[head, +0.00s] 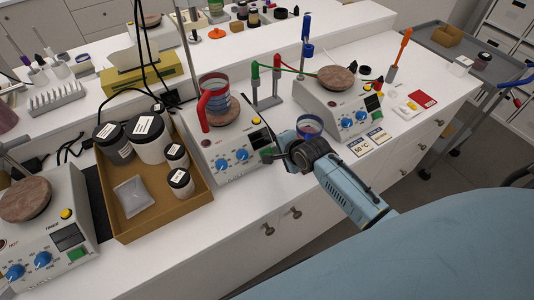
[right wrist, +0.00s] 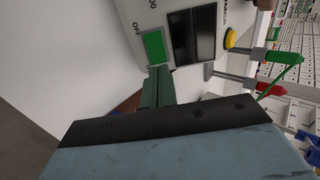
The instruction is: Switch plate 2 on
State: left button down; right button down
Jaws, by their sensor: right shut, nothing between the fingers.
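Three hot plates stand along the bench. The middle hot plate (head: 238,158) has two blue knobs, a dark display and a green switch (head: 267,154). A glass vessel with a red handle (head: 215,100) stands on its round top. My right gripper (head: 277,156) is at the front right corner of this plate. In the right wrist view my shut, empty fingers (right wrist: 158,82) point at the green switch (right wrist: 155,47), which has "OFF" printed beside it. The fingertips are at its lower edge; I cannot tell whether they touch. The dark display (right wrist: 192,35) is beside it. My left gripper is not in view.
The left hot plate (head: 75,219) and right hot plate (head: 341,116) stand on either side. A brown tray of jars (head: 123,228) is left of the middle plate. A stand with green and red clamps (head: 265,101) is behind my gripper. Cards (head: 360,147) lie to the right.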

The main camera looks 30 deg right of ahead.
jog(key=shift+w+f, duration=0.35)
jog(key=shift+w, duration=0.05)
dwell(0.4)
jog(key=shift+s+r, duration=0.1)
jog(key=shift+p+v, duration=0.7)
jog(key=shift+v, duration=0.1)
jog(key=shift+s+r, duration=0.2)
jog(key=shift+r, duration=0.1)
jog(key=v, duration=1.4)
jog(key=shift+s+r, duration=0.25)
jog(key=shift+s, duration=0.1)
jog(key=shift+d, duration=0.1)
